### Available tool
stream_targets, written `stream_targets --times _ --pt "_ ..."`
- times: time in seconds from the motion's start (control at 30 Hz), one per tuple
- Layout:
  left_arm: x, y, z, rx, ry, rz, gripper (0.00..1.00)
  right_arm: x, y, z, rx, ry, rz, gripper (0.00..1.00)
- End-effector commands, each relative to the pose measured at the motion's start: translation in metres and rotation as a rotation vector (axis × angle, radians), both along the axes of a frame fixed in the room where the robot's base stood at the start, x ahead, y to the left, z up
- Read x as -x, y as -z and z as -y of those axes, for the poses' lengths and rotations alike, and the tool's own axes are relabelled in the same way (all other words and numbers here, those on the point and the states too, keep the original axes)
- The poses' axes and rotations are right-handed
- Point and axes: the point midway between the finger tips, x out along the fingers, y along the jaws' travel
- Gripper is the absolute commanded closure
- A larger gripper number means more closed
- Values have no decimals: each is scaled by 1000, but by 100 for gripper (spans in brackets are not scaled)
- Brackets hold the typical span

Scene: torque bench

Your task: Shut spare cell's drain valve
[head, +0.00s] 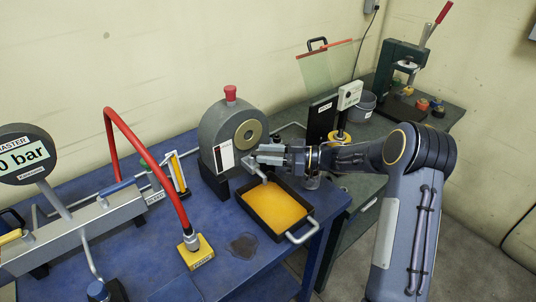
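A grey round-topped cell (214,130) with a red knob (230,93) and a brass-coloured disc stands on the blue bench. A grey bent spout or lever (250,168) sits low on its right side, above a black tray (254,212) of orange-yellow material. I cannot read a label marking this as the spare cell, and the drain valve is not clearly distinguishable. My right gripper (268,154) is beside the cell, at the top of the bent part. Its fingers are too small and overlapped to show whether they grip anything. My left gripper is out of view.
A red hose (150,160) arches down to a yellow block (197,252) on the bench. A dark wet patch (243,246) lies left of the tray. A press (402,62) stands behind.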

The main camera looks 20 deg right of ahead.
Motion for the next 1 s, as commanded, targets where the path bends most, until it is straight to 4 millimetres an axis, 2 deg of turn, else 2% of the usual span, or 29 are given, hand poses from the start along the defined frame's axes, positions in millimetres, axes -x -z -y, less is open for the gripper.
stream_targets --times 0.37,0.7,0.83,1.0 --pt "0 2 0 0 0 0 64 2 2 4 1 1 -2 60" --pt "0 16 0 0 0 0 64 24 4 53 2 3 -1 60" --pt "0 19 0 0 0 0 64 30 2 66 1 1 -2 60" --pt "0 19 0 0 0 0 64 33 1 72 0 0 -1 60"
